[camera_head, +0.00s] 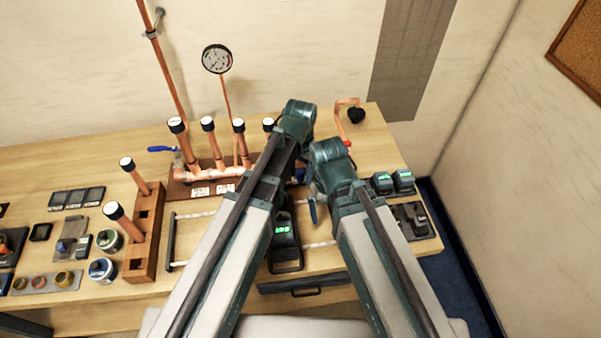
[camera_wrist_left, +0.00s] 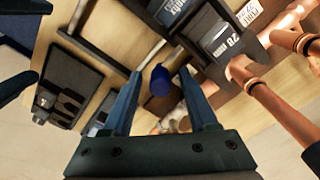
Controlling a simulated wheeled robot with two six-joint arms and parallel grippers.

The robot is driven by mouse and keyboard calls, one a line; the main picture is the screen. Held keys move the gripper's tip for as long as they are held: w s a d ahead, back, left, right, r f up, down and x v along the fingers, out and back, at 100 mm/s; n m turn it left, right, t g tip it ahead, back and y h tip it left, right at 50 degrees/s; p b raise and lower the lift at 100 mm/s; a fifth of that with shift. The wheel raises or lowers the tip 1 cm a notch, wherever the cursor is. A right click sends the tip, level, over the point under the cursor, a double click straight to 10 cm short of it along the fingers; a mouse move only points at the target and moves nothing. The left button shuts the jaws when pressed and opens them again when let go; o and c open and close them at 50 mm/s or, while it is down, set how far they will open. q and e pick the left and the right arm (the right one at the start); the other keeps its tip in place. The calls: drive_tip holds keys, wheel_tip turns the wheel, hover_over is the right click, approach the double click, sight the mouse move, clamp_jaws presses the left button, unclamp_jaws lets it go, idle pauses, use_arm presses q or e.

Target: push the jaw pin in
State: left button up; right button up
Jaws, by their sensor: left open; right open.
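In the left wrist view, my left gripper (camera_wrist_left: 159,73) is open. A small dark blue rounded piece (camera_wrist_left: 160,82) shows between its fingers; I cannot tell whether they touch it. I cannot make out the jaw pin for certain. A black block marked 20 (camera_wrist_left: 222,42) lies just beyond the right finger. In the head view, a black press tool with a green display (camera_head: 284,242) stands between my arms. My right gripper (camera_head: 313,211) is open, to the right of the tool, mostly hidden by its wrist.
The copper manifold (camera_head: 212,173) with upright capped pipes and a gauge (camera_head: 216,59) stands at the back. A wooden rack (camera_head: 144,240) and tins (camera_head: 103,269) are at left. Chargers (camera_head: 393,181) and a black tray (camera_head: 413,221) are at right.

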use_arm(q)
wheel_tip(320, 180, up, 13)
drive_tip(key=p, duration=1.2)
drive_tip(key=shift+p, duration=0.3)
drive_tip(key=shift+r, duration=0.1)
drive_tip(key=m, duration=1.2)
drive_tip(key=shift+r, duration=0.25)
drive_tip(key=shift+f, duration=0.1)
wheel_tip(320, 180, down, 14)
drive_tip(key=b, duration=1.3)
